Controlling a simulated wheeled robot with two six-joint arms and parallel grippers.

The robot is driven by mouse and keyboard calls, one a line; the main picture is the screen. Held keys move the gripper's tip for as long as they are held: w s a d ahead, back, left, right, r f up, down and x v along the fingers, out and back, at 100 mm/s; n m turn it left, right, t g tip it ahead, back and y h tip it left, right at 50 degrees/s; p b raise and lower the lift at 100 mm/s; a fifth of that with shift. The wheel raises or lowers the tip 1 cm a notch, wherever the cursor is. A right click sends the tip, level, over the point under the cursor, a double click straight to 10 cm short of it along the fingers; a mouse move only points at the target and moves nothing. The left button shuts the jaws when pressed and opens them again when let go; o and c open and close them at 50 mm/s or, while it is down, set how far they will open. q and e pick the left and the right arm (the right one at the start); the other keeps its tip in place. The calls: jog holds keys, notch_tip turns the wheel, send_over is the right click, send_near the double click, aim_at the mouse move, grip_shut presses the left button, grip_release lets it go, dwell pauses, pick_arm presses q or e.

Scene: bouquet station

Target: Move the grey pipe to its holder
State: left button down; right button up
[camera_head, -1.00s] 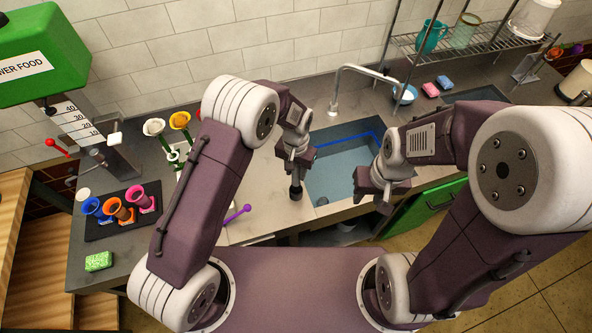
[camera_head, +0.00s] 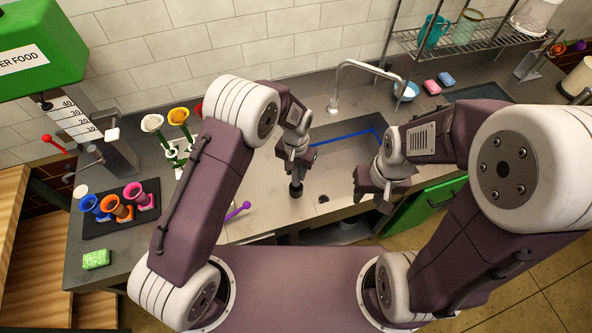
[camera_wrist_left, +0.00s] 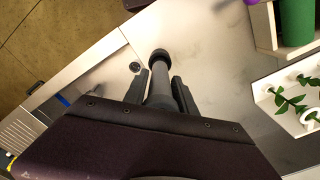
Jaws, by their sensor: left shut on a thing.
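The grey pipe (camera_wrist_left: 158,62) is dark, with a wider dark cap at its end. In the left wrist view it stands between the two fingers of my left gripper (camera_wrist_left: 161,88), which is shut on it. My right gripper (camera_head: 383,197) hangs at the sink's right side. Its fingers are too small to tell open from shut. I cannot make out the pipe's holder.
The sink (camera_head: 345,172) looks empty, with a dark drain hole (camera_head: 323,198) and a blue line on its wall. A faucet (camera_head: 334,100) stands behind it. On the left are a dark tray (camera_head: 98,225) with coloured vases, a green sponge (camera_head: 96,259) and a flower rack (camera_head: 176,153).

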pick_arm(q)
jog(key=shift+f, duration=0.15)
jog(key=shift+f+b, duration=0.6)
jog(key=shift+f, duration=0.05)
jog(key=c, duration=0.9)
grip_release()
jog(key=shift+r, duration=0.25)
notch_tip(320, 180, up, 9)
jog(key=b, duration=0.2)
jog(key=shift+f+b, duration=0.15)
jog(key=shift+b, duration=0.15)
